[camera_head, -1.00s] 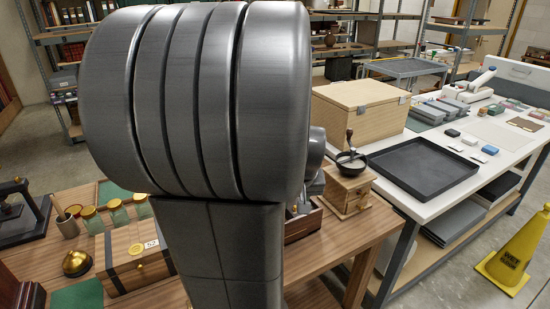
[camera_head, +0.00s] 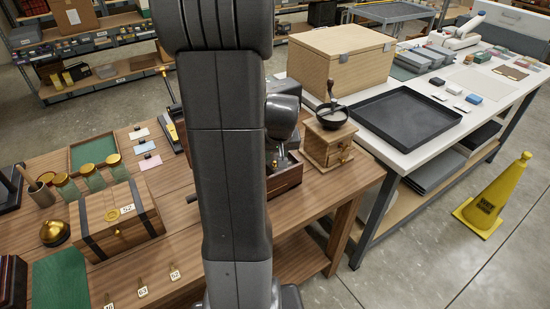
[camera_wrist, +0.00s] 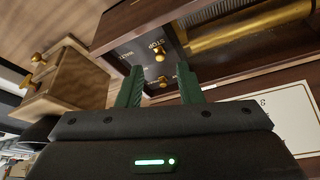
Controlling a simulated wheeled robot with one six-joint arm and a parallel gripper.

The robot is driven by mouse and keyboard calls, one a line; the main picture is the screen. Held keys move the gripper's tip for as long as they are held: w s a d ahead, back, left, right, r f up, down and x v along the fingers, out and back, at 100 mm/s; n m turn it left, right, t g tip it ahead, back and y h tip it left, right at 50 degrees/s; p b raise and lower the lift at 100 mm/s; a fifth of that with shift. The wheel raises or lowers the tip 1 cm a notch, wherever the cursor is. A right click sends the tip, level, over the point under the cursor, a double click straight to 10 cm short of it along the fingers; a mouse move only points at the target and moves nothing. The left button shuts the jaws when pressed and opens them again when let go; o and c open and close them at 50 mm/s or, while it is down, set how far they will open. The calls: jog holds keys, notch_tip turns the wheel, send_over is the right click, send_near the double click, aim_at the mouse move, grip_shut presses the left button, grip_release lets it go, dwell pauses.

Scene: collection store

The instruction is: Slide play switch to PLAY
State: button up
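In the wrist view, a dark wooden box (camera_wrist: 225,75) has a dark plate (camera_wrist: 142,50) lettered STOP, with a second label too small to read surely. A small brass knob (camera_wrist: 159,52) sits by STOP, and another brass piece (camera_wrist: 163,82) shows just below it; I cannot tell which is the switch. In the head view my arm mostly hides the box (camera_head: 286,178) and the gripper.
A wooden mill (camera_head: 328,145) with a black bowl and crank stands right of the box; its brass-knobbed body shows at left in the wrist view (camera_wrist: 75,85). A banded chest (camera_head: 115,220) and brass bell (camera_head: 54,233) are left. A black tray (camera_head: 407,120) lies on the white table.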

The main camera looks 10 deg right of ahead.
aim_at(275, 167)
jog(key=shift+x, duration=1.8)
jog(key=shift+w, duration=0.1)
grip_shut()
